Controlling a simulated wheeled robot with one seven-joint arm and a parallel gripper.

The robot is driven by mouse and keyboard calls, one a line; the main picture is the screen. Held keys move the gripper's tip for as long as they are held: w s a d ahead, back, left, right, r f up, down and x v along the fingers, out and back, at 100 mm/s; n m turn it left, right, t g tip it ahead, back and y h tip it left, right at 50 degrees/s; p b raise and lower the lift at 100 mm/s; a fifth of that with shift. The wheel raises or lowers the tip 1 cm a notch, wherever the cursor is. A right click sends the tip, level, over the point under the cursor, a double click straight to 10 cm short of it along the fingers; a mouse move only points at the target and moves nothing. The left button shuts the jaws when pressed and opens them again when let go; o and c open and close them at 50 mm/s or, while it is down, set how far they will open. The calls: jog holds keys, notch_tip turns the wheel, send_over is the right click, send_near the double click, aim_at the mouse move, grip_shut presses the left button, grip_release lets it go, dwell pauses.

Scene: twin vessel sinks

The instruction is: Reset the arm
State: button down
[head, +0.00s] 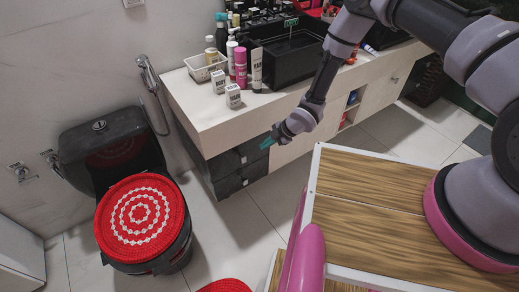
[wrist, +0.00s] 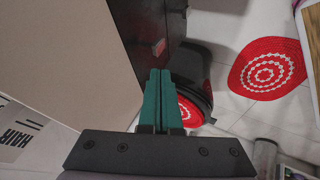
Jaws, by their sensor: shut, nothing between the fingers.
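My gripper (head: 268,142) is at the end of my arm, in front of the vanity's dark drawers in the head view. In the wrist view its two green fingers (wrist: 161,98) are pressed together with nothing between them. In the head view, the fingers are small and point left toward the drawers. In the wrist view, they overlap part of the black toilet's red lid cover.
The white vanity (head: 215,130) holds bottles, small boxes and a black vessel sink (head: 292,58). Its dark drawers (head: 238,165) are below. A black toilet (head: 110,150) with a red cover (head: 141,210) stands left. A red mat (wrist: 267,69) lies on the tiles. Floor between is clear.

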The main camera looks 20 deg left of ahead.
jog(key=w+d+r+m+t+h, duration=0.1)
jog(key=w+d+r+m, duration=0.1)
jog(key=w+d+r, duration=0.45)
jog(key=w+d+r+m+t+h, duration=0.1)
jog(key=w+r+m, duration=0.15)
jog(key=r, duration=0.65)
jog(key=w+d+r+m+t+h, duration=0.1)
jog(key=w+d+r+m, duration=0.15)
jog(key=w+r, duration=0.35)
jog(key=w+d+r+m+t+h, duration=0.1)
jog(key=d+r+m, duration=0.2)
jog(key=d+r, duration=0.55)
jog(key=w+d+r+m+t+h, duration=0.1)
jog(key=d+r+m, duration=0.3)
jog(key=r, duration=0.7)
jog(key=s+d+r+m+t+h, duration=0.1)
jog(key=s+d+r+m, duration=0.35)
jog(key=d+r, duration=0.3)
jog(key=s+d+r+m, duration=0.3)
jog(key=s+d+r, duration=0.25)
jog(key=r, duration=0.35)
jog(key=s+d+r+m, duration=0.3)
jog(key=s+r+m, duration=0.1)
jog(key=s, duration=0.5)
jog(key=s+d+r+m+t, duration=0.1)
jog(key=s+r+m, duration=0.3)
jog(key=s, duration=0.6)
jog(key=shift+d+r+m+y, duration=0.2)
jog(key=shift+d+m+y, duration=0.1)
jog(key=shift+d+m, duration=0.5)
